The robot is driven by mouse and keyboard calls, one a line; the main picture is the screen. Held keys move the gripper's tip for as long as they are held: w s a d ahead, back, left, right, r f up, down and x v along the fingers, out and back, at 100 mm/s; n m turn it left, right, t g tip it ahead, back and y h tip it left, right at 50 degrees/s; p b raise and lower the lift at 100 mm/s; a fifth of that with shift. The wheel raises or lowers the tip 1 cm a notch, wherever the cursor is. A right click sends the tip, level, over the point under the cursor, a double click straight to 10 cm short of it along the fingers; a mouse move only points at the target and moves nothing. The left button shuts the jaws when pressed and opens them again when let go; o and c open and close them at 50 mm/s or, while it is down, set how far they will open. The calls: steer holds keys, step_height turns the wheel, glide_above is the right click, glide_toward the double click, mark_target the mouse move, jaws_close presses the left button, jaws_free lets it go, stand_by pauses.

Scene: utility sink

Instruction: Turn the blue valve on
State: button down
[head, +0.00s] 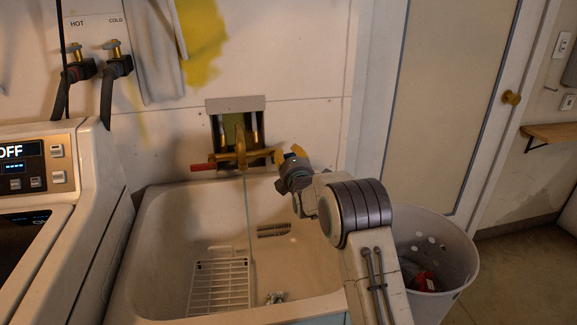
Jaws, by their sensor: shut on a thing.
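The brass faucet (240,153) sits in a recessed wall box above the white utility sink (155,255). Its red valve handle (202,167) sticks out to the left. My gripper (287,154), with yellow fingertips, is at the right end of the faucet. It is shut on the blue valve (290,155), of which only a small patch of blue shows between the fingers. The gripper hides most of the blue handle, so its exact angle cannot be told.
A white wire rack (222,286) lies in the sink. The washing machine (75,200) stands to the left. A white bin (440,250) with a red item inside stands at right, by the closed door (445,95). Hot and cold taps (118,58) are upper left.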

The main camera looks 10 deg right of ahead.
steer(key=shift+a+n+b, duration=0.1)
steer(key=shift+n+b, duration=0.8)
steer(key=shift+b, duration=2.35)
steer(key=r+n+b, duration=0.1)
steer(key=n+b, duration=0.1)
steer(key=b, duration=0.2)
steer(key=shift+a+b, duration=0.15)
steer(key=shift+b, duration=0.15)
steer(key=shift+r+n, duration=0.25)
steer(key=shift+n, duration=0.05)
steer(key=c, duration=0.8)
jaws_free()
steer(key=shift+f, duration=0.1)
steer(key=shift+c, duration=0.2)
steer(key=s, duration=1.2)
steer(key=shift+b, duration=0.3)
